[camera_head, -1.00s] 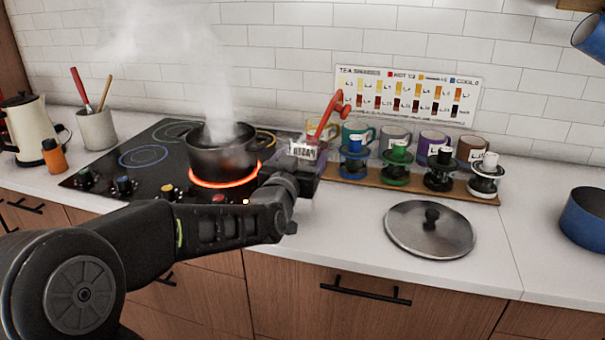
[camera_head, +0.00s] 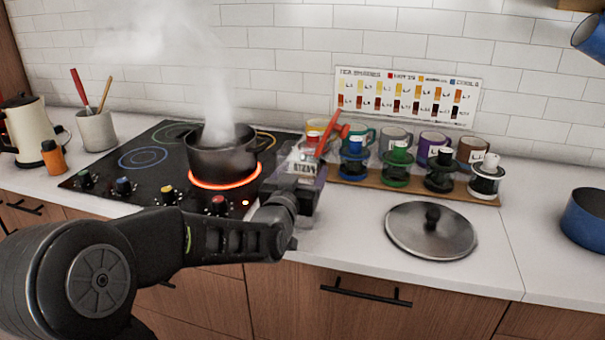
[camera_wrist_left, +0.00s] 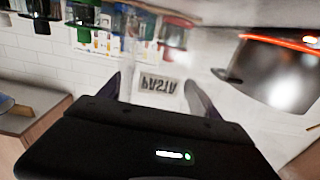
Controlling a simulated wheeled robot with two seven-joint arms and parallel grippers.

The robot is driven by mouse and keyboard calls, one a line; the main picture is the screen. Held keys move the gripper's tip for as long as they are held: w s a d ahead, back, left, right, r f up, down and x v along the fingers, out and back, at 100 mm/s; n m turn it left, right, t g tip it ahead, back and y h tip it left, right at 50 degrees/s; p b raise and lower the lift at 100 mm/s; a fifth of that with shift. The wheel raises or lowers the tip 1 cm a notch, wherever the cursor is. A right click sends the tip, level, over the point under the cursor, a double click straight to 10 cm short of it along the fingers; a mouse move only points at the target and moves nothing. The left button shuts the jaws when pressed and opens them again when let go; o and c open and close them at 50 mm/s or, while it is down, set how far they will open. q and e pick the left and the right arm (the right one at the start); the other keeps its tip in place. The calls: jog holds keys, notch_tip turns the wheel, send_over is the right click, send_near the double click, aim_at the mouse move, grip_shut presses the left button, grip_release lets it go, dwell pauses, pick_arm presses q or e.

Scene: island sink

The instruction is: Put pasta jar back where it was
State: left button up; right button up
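The pasta jar (camera_head: 305,168) is clear, with a white PASTA label that reads upside down in both views. A red piece (camera_head: 335,135) sticks up at its top right in the head view. My left gripper (camera_head: 300,190) has its fingers on either side of the jar, and the jar moves with it. In the left wrist view the label (camera_wrist_left: 159,85) lies between the two dark fingers. The jar is over the counter's front part, right of the stove. Its base is hidden by my gripper, so contact with the counter cannot be told. My right gripper is out of view.
A steaming pot (camera_head: 222,152) sits on a glowing burner of the black stove (camera_head: 130,180) to the left. A wooden tray (camera_head: 385,184) with colored mugs and brewers stands behind right. A glass lid (camera_head: 430,240) lies on the counter. A blue pot (camera_head: 588,220) stands far right.

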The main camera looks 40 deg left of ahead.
pick_arm(q)
jog(key=o, duration=0.4)
jog(key=shift+o, duration=0.2)
jog(key=shift+r, duration=0.1)
jog(key=b+v, duration=0.4)
jog(key=v, duration=0.8)
